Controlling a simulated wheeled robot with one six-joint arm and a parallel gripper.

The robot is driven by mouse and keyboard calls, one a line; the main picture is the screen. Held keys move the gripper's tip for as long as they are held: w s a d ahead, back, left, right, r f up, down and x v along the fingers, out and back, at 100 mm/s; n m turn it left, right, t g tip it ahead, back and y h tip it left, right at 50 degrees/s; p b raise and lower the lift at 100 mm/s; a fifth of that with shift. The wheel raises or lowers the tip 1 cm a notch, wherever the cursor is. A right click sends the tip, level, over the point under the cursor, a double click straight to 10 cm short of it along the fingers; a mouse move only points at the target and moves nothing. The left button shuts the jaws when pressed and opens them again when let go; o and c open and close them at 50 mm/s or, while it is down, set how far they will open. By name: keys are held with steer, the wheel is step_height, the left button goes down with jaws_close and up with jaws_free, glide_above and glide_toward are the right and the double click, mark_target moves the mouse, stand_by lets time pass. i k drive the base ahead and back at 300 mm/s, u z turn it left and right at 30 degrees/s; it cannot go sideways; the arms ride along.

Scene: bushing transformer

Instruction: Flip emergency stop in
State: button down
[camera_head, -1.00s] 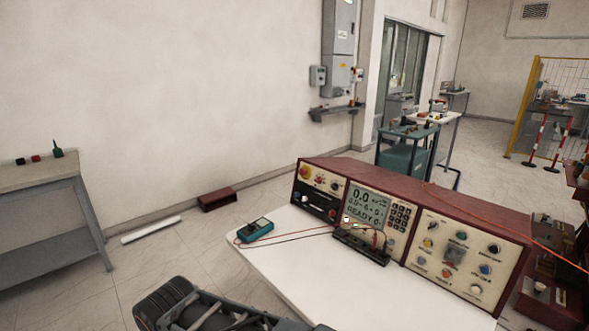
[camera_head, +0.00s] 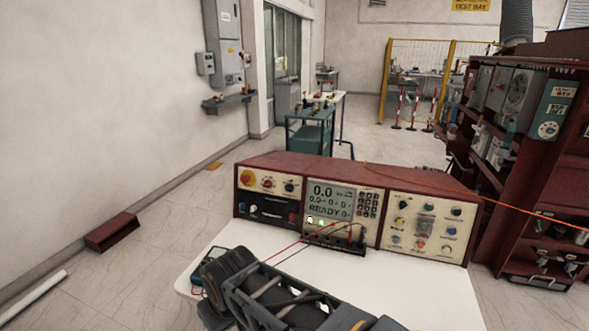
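The emergency stop (camera_head: 247,178) is a red button on a yellow surround. It sits at the upper left of the front panel of a dark red test console (camera_head: 352,167). From here I cannot tell whether the button is pressed in or out. A dark part of my own arm crosses the lower middle of the view, in front of the console and below the button. My gripper's fingers do not show.
The console stands on a white table (camera_head: 430,295) with free room at its right front. A teal meter (camera_head: 196,280) is partly hidden by my arm. Red and black leads run to the console. A dark red shelf unit (camera_head: 540,160) stands at right.

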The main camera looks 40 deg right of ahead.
mark_target(245, 179)
steer(key=z, duration=0.55)
steer(key=i, duration=1.25)
